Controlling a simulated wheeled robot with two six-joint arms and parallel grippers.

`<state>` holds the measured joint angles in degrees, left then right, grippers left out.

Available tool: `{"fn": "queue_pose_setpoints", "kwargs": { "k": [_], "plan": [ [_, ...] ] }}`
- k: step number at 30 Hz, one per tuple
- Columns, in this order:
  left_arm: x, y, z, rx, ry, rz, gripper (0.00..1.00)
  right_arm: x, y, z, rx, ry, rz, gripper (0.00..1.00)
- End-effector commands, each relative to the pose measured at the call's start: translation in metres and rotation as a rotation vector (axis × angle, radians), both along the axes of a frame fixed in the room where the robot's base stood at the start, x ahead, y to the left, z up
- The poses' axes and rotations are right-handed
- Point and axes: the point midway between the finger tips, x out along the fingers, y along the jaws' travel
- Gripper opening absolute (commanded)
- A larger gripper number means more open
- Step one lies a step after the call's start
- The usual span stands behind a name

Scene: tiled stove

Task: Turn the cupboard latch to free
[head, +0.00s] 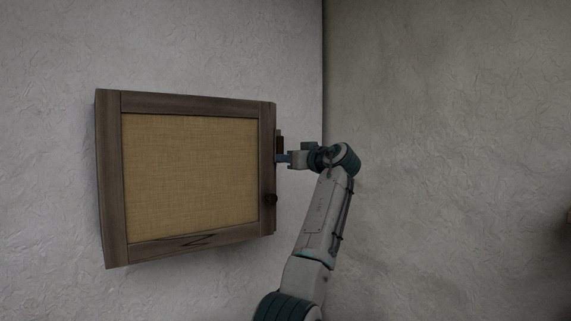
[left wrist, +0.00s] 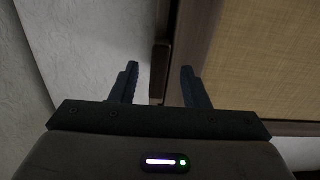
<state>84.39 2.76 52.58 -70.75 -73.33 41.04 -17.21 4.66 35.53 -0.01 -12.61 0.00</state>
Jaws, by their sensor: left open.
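The cupboard (head: 110,180) hangs on the wall, with a dark wooden frame and a tan woven door panel (head: 190,170). Its door looks closed. My left gripper (head: 282,158) is at the right edge, by the latch's lower part. It is open in the left wrist view (left wrist: 159,70), with a gap on both sides of the bar. My right gripper is out of view.
The wall corner (head: 323,70) stands a little right of the cupboard, and a bare side wall (head: 450,150) runs on from it. The space in front of the door panel is clear. A small brown thing (head: 569,215) shows at the far right edge.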

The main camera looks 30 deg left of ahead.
Motion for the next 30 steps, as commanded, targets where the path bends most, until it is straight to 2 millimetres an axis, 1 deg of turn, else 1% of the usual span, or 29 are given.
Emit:
{"fn": "queue_pose_setpoints", "kwargs": {
  "k": [1, 6, 9, 12, 17, 30],
  "plan": [
    [-0.004, -0.012, -0.006, -0.001, -0.003, -0.004, 0.42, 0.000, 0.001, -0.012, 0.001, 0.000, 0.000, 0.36],
    [-0.017, -0.044, -0.005, -0.001, -0.003, -0.004, 0.42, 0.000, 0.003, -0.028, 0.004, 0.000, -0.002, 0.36],
    [-0.023, -0.058, -0.004, -0.001, -0.001, -0.002, 0.42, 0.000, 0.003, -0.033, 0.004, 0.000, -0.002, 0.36],
    [-0.026, -0.067, -0.003, -0.001, -0.001, -0.002, 0.42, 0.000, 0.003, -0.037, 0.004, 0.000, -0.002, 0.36],
    [-0.029, -0.073, -0.002, -0.001, 0.001, 0.000, 0.42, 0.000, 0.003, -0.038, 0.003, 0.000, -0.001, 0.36],
    [-0.029, -0.073, -0.001, -0.001, 0.001, 0.000, 0.42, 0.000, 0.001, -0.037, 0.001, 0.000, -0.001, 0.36]
  ]
}}
